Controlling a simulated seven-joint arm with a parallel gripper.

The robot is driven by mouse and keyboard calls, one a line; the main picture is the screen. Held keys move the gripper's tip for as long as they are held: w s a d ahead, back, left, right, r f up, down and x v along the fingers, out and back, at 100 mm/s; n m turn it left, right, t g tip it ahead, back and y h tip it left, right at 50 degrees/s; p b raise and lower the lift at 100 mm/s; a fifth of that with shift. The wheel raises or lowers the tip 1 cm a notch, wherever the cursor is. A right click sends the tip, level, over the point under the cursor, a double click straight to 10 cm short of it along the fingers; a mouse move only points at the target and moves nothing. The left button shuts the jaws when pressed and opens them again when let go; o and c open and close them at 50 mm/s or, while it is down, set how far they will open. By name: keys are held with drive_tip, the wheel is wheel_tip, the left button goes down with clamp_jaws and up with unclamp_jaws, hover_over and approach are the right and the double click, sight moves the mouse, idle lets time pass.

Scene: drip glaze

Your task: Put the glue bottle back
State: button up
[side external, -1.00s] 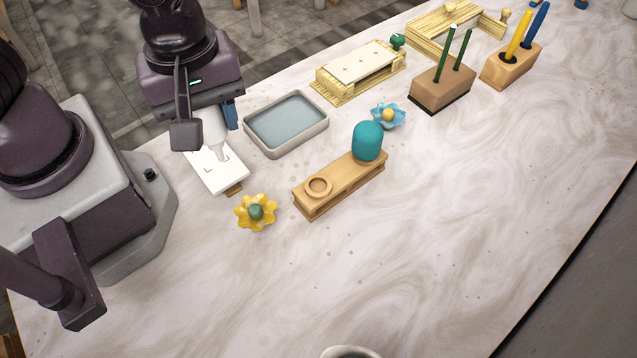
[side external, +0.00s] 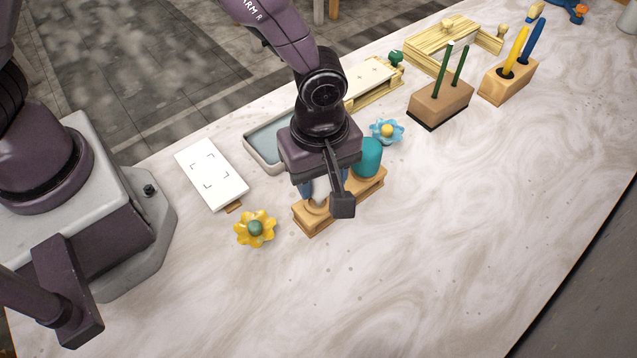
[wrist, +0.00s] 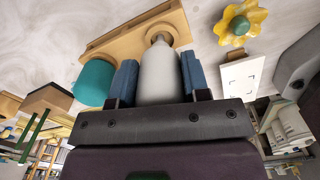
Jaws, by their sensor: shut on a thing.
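My gripper (side external: 319,191) is shut on the white glue bottle (wrist: 160,78), which sits between its two blue fingers in the wrist view. The bottle points nozzle down, with its tip at the empty ring (wrist: 158,33) of the wooden stand (side external: 313,228). I cannot tell whether the nozzle is inside the ring or just above it. In the side view my gripper hides most of the bottle (side external: 320,188). A teal rounded piece (side external: 368,158) occupies the other end of the stand; it also shows left of the fingers in the wrist view (wrist: 94,82).
A yellow flower (side external: 255,229) lies left of the stand and a blue flower (side external: 386,131) behind it. A white card (side external: 211,176) with corner marks and a grey tray (side external: 262,158) are at back left. Wooden pen blocks (side external: 440,104) stand at back right. The front table is clear.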

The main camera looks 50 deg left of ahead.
sight(319, 190)
drive_tip(key=shift+s+f, duration=0.1)
drive_tip(key=shift+f, duration=1.25)
drive_tip(key=shift+f, duration=0.15)
drive_tip(key=o, duration=1)
